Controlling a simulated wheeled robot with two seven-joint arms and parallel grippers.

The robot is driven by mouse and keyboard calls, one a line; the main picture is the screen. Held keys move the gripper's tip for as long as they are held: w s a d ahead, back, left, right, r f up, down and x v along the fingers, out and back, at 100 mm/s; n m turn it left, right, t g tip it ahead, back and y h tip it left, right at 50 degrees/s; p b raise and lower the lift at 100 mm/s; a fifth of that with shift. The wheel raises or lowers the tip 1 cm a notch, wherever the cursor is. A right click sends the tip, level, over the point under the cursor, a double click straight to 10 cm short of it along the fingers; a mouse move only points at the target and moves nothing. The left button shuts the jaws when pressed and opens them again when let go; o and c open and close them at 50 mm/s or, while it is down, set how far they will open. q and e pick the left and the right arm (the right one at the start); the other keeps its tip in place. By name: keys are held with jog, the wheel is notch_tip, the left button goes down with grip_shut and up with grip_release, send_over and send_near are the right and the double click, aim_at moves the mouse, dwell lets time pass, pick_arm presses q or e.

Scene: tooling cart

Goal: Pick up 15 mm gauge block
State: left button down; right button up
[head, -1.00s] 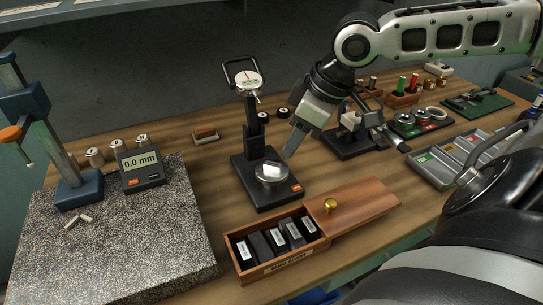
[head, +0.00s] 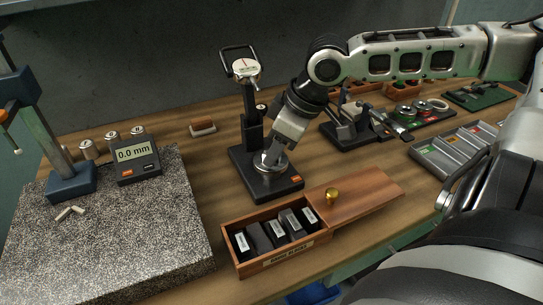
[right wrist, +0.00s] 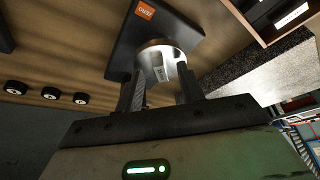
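The comparator stand (head: 244,160) has a round metal anvil (head: 268,168); the light block that showed on it earlier is now mostly hidden by my right gripper (head: 268,156). In the right wrist view, my right gripper (right wrist: 163,88) has its two fingers apart over the anvil (right wrist: 150,48). A bright, shiny piece (right wrist: 160,73) shows between the fingertips, seemingly the block; I cannot tell whether either finger touches it. The open wooden box (head: 279,262) holds several dark blocks with white labels too small to read. My left gripper is not in view.
A granite plate (head: 110,240) with a 0.0 mm display (head: 136,158) lies at the left. The sliding wooden lid (head: 362,196) with a brass knob lies right of the box. Another stand (head: 350,134) and a grey tray (head: 455,152) are at the right.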

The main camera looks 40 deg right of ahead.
jog(key=shift+f, duration=0.1)
grip_shut()
dwell(0.3)
